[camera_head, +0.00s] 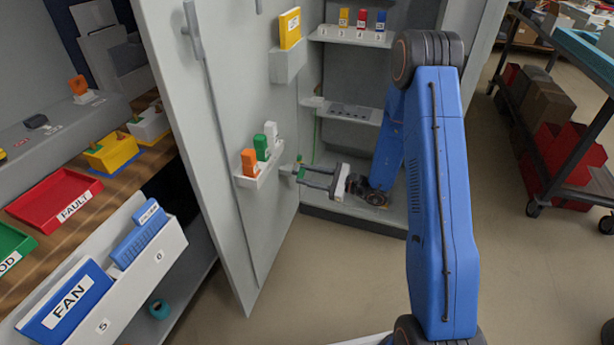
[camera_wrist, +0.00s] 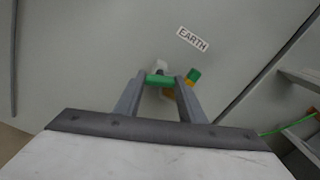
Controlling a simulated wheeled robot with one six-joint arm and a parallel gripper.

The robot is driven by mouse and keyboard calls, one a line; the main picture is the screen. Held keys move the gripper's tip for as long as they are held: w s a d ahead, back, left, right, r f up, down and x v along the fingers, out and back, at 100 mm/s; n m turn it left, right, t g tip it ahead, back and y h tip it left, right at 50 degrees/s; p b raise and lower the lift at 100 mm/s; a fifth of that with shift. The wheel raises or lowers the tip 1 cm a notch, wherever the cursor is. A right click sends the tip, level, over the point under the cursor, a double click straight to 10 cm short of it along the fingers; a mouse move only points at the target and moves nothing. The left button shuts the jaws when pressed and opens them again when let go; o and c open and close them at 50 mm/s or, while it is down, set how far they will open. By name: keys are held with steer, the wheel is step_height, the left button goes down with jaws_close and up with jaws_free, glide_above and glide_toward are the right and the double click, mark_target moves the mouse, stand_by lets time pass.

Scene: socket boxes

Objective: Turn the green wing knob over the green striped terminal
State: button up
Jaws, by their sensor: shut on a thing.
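My gripper (camera_wrist: 160,80) is shut on the green wing knob (camera_wrist: 159,80), which lies across between the two fingertips in the wrist view. Just right of the right finger is a small green and yellow piece (camera_wrist: 193,76), apparently part of the green striped terminal. A grey-white part shows behind the knob, and an orange-brown bit shows below it. The fingers hide much of the terminal. In the head view my gripper (camera_head: 299,175) reaches left to the cabinet door's inner face, where knob and terminal are too small to make out well.
An EARTH label (camera_wrist: 193,39) is on the panel above the knob. A green cable (camera_wrist: 286,128) shows at right. On the door (camera_head: 225,110), a small shelf (camera_head: 262,176) with orange, green and white pieces sits just left of my gripper. Cabinet shelves (camera_head: 350,37) stand behind.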

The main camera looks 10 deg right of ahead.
steer(key=o, duration=1)
steer(key=shift+o, duration=0.2)
steer(key=shift+d, duration=0.1)
steer(key=v, duration=1.7)
steer(key=shift+s+d+f, duration=0.1)
steer(key=shift+f, duration=0.05)
